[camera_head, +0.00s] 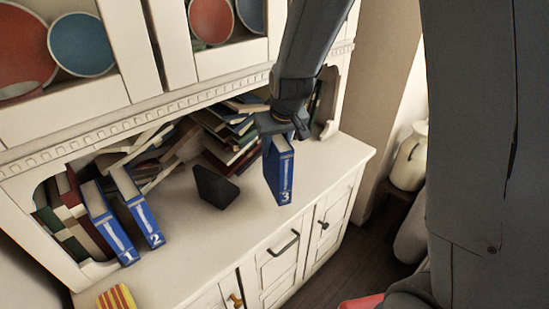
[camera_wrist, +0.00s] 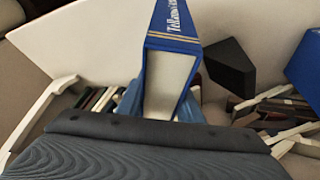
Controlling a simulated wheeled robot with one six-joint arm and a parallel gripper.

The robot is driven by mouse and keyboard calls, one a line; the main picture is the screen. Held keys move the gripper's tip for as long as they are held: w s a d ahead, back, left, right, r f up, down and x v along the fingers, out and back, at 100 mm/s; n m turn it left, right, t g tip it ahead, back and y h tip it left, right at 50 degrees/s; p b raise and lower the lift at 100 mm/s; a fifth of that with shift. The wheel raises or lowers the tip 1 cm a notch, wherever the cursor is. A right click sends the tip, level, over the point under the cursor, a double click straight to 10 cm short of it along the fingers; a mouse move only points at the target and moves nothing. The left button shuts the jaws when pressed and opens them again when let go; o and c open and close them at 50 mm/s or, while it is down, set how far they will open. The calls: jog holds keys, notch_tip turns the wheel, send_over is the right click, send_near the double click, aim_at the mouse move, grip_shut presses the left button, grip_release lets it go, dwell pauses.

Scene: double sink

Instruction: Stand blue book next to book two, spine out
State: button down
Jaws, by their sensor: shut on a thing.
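A blue book marked 3 (camera_head: 281,174) hangs upright from my gripper (camera_head: 284,134), over the right part of the cabinet counter, its numbered spine facing the front. My gripper is shut on its top end. The same blue book (camera_wrist: 172,65) fills the middle of the wrist view, between the fingers (camera_wrist: 160,105). Book two (camera_head: 138,208) stands at the left of the counter, spine out, beside book one (camera_head: 109,224). Whether the held book's bottom touches the counter is hard to tell.
A dark wedge-shaped block (camera_head: 215,187) stands on the counter between book two and the held book. Piles of loose books (camera_head: 228,135) lie behind. A red-and-yellow striped thing (camera_head: 117,299) is at the front left. The counter in front of the block is clear.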

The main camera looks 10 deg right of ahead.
jog(key=shift+f, duration=2.05)
jog(key=c, duration=1.3)
grip_release()
jog(key=shift+o, duration=0.2)
